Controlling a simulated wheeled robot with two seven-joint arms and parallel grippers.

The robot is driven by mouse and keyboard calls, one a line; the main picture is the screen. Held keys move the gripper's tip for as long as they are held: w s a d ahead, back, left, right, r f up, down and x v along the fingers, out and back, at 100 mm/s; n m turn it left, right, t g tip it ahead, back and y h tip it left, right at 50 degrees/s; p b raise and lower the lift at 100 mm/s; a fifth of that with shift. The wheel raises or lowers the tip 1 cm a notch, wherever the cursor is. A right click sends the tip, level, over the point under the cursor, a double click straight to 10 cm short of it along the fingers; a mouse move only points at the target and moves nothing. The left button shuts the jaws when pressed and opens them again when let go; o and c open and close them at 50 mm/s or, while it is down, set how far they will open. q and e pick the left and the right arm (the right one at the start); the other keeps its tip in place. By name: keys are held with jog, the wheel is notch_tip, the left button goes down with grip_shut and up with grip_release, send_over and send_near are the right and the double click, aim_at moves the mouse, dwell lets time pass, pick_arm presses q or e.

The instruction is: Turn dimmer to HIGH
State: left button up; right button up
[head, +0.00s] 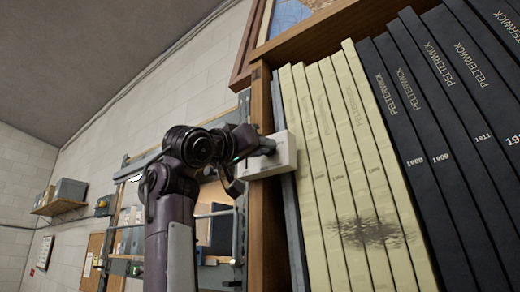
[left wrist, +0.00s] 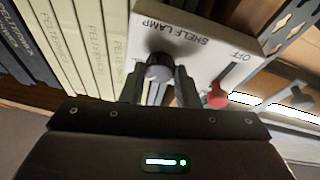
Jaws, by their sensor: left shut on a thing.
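The dimmer is a white box marked "SHELF LAMP" and "OFF" (left wrist: 200,22), fixed to the wooden shelf upright; in the head view its side shows (head: 289,152). A dark round knob (left wrist: 159,68) sits on its face. My left gripper (left wrist: 160,88) is shut on this knob, a finger on each side. In the head view the left gripper (head: 262,145) reaches the box from the left, and the knob is hidden there. A red knob or lever tip (left wrist: 217,97) shows beside the right finger. No HIGH mark can be read. My right gripper is not in view.
Cream volumes (head: 335,170) and black "Pelterwick" volumes (head: 420,140) stand right beside the box. The wooden upright (head: 262,100) is close to the gripper. A metal rack (head: 225,235) stands behind my left arm. A small wall shelf (head: 60,207) is far left.

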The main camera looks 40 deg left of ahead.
pick_arm(q)
jog(key=shift+a+r+m+g+h, duration=0.15)
jog(key=shift+m+h, duration=0.3)
jog(key=shift+m, duration=0.6)
jog(key=shift+d+f+m+g+h, duration=0.1)
jog(key=shift+m+h, duration=0.3)
jog(key=shift+m, duration=0.7)
jog(key=shift+a+r+m+g+h, duration=0.15)
jog(key=shift+m+h, duration=0.3)
jog(key=shift+m, duration=0.6)
jog(key=shift+d+f+m+p, duration=0.1)
jog(key=shift+m+p, duration=0.2)
jog(key=o, duration=0.7)
jog(key=shift+o, duration=1.4)
jog(key=shift+w, duration=0.2)
